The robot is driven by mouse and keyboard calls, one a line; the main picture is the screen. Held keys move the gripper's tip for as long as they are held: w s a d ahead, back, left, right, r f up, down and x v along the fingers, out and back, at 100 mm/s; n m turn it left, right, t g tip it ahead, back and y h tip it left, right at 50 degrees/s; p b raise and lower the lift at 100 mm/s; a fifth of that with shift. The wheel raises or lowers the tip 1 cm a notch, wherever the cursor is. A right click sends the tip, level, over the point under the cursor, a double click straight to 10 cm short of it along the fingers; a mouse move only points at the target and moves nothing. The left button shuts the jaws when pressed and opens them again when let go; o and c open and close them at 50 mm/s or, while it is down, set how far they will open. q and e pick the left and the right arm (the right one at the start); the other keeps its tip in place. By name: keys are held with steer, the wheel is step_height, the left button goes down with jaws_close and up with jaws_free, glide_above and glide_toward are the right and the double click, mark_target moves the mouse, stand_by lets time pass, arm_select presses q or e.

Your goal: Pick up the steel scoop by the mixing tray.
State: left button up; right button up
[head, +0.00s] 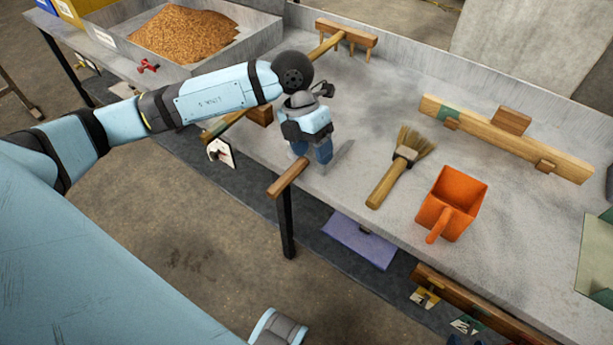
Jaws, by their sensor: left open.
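My left gripper (312,156) is open and points down over the grey bench, near its front edge. A small grey shape shows at its fingertips. I cannot tell whether this is the steel scoop or a shadow, and I see no clear steel scoop elsewhere. A grey metal tray (262,40) with a heap of brown grain (185,33) stands at the back left, behind my left arm. I cannot tell if it is the mixing tray. My right gripper is not in view.
A brush (398,165) and an orange scoop (452,203) lie right of my left gripper on the bench (350,105).

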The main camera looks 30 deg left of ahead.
mark_target(296, 165)
arm_select(q)
steer(key=w+a+n+t+y+b, duration=0.1)
steer(key=w+a+y, duration=0.1)
steer(key=a+y, duration=0.35)
steer(key=shift+h, duration=0.95)
steer(key=f, duration=0.2)
steer(key=a+f+b, duration=0.1)
steer(key=f, duration=0.4)
steer(key=shift+w+a+f, duration=0.1)
steer(key=shift+w+a, duration=0.05)
steer(key=shift+w, duration=0.1)
steer(key=shift+w+d+f+b, duration=0.15)
steer(key=shift+f+b, duration=0.25)
steer(key=shift+f, duration=1.15)
steer(key=shift+w+d+f+b, duration=0.1)
steer(key=shift+d+f+b, duration=0.25)
steer(key=shift+f, duration=1.2)
steer(key=shift+a+r, duration=0.1)
jaws_close()
